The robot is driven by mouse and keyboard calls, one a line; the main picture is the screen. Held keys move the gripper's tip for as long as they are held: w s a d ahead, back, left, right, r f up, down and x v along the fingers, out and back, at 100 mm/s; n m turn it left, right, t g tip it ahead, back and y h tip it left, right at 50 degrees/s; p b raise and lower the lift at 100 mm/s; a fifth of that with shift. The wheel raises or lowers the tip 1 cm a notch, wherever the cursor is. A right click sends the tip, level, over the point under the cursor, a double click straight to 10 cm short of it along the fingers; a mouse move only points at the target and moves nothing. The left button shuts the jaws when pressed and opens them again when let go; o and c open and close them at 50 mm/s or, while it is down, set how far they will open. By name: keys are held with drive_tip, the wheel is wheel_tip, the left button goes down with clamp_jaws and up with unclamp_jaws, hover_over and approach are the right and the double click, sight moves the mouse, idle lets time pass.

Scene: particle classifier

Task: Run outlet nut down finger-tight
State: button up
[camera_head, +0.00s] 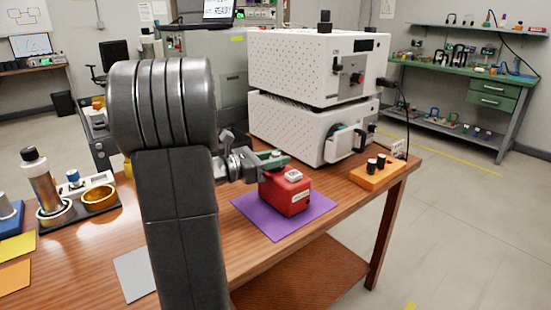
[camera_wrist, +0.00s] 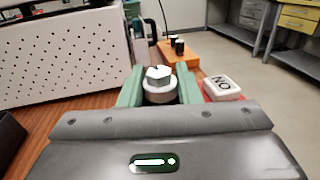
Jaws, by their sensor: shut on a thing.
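In the wrist view my gripper (camera_wrist: 160,90) has green fingers on both sides of a pale hex-topped nut (camera_wrist: 158,76) with a round collar below it. The fingers are shut on this nut. In the head view my gripper (camera_head: 277,159) reaches from the left to the top of a red block-shaped unit (camera_head: 285,194), which rests on a purple mat (camera_head: 252,207). A white label block reading "NO" (camera_wrist: 222,86) sits beside the right finger on the red unit. The nut's lower threads are hidden by the fingers and my gripper body.
A white perforated two-part machine (camera_head: 290,115) stands behind the red unit. An orange holder (camera_head: 379,176) with two black-capped pieces stands to the right. A dark tray (camera_head: 75,214) with a cylinder and a gold bowl (camera_head: 99,197) is at left. The table front right is clear.

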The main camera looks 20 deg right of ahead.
drive_tip(key=shift+g+p, duration=0.3)
drive_tip(key=m+g+p, duration=0.2)
drive_tip(key=g+p, duration=0.1)
drive_tip(key=m+g+p, duration=0.1)
drive_tip(key=g+p, duration=0.1)
drive_tip(key=shift+r+m, duration=0.3)
drive_tip(key=m+g+y+p, duration=0.2)
drive_tip(key=m+g+p, duration=0.2)
drive_tip(key=g+p, duration=0.1)
drive_tip(key=shift+f+g+p, duration=0.1)
drive_tip(key=shift+g+p, duration=0.3)
drive_tip(key=shift+g+y+p, duration=0.3)
drive_tip(key=shift+y+p, duration=0.05)
drive_tip(key=shift+y, duration=0.05)
drive_tip(key=m+g+p, duration=0.1)
drive_tip(key=p, duration=0.1)
drive_tip(key=shift+y+p, duration=0.3)
drive_tip(key=m+g+p, duration=0.1)
drive_tip(key=p, duration=0.2)
drive_tip(key=g+y+p, duration=0.1)
drive_tip(key=p, duration=0.3)
drive_tip(key=shift+r+m+y, duration=0.2)
drive_tip(key=shift+m+y, duration=0.1)
drive_tip(key=shift+m, duration=0.1)
drive_tip(key=shift+f+y+p, duration=0.3)
drive_tip(key=shift+p, duration=0.05)
drive_tip(key=shift+f, duration=0.1)
